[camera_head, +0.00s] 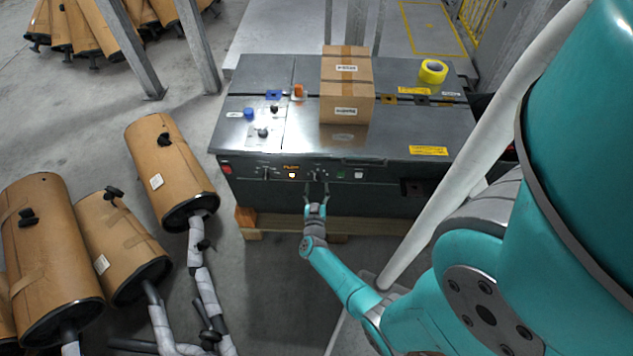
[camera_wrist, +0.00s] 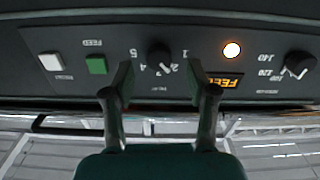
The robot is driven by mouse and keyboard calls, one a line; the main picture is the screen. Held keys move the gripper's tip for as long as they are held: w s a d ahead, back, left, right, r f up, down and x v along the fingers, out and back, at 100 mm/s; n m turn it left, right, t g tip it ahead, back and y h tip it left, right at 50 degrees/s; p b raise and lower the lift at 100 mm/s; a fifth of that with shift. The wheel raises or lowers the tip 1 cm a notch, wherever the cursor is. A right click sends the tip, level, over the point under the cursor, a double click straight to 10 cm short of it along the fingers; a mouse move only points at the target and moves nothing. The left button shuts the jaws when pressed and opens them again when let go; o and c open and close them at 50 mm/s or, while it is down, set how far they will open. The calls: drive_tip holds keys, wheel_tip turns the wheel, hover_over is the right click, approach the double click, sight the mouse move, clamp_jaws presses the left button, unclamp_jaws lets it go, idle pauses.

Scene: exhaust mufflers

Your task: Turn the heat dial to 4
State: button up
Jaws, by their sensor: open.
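The heat dial is a small black knob (camera_wrist: 159,54) in the wrist view, which shows the panel upside down. Numbers from 1 to 5 run around it; I cannot tell which one its pointer marks. In the head view the dial (camera_head: 316,174) is on the front panel of the dark machine (camera_head: 400,200). My gripper (camera_head: 316,188) is open in front of the panel, just below the dial. In the wrist view my gripper's fingertips (camera_wrist: 160,75) stand on either side of the dial, apart from each other, with nothing held; contact with the knob cannot be seen.
A second knob (camera_wrist: 298,64), a lit round lamp (camera_wrist: 231,50), a green button (camera_wrist: 96,65) and a white button (camera_wrist: 50,62) sit on the same panel. Cardboard boxes (camera_head: 346,100) and yellow tape (camera_head: 433,71) rest on top. Wrapped mufflers (camera_head: 168,165) lie at left.

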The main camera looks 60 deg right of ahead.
sight(317, 181)
drive_tip(key=shift+x, duration=1.75)
clamp_jaws()
